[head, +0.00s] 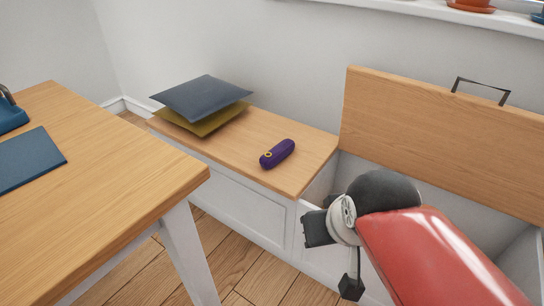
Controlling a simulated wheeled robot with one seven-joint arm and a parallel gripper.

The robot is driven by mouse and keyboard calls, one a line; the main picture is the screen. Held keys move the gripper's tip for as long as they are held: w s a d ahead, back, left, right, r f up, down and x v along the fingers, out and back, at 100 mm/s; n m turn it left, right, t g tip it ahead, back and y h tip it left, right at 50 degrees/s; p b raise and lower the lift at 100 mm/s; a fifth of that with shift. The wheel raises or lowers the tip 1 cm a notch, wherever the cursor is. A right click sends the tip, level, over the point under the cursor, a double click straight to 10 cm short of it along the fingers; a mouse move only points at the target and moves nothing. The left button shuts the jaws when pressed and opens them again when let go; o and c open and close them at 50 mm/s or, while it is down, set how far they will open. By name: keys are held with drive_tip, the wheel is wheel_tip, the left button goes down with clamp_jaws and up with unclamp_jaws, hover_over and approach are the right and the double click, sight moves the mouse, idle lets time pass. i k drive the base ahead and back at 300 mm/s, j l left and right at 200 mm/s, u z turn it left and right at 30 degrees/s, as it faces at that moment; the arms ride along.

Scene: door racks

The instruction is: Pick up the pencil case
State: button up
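Two cushions, one grey-blue (205,97) on one mustard (212,122), lie on the bench's left end. The right bench section's lid (430,130) stands raised with a dark handle. A wooden table (110,175) with a blue folder (28,160) stands at the left.

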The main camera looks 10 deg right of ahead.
sight(270, 159)
drive_tip(key=i+l+u, duration=0.2)
drive_tip(key=i, duration=0.2)
drive_tip(key=i+u, duration=0.2)
drive_tip(key=i, duration=0.25)
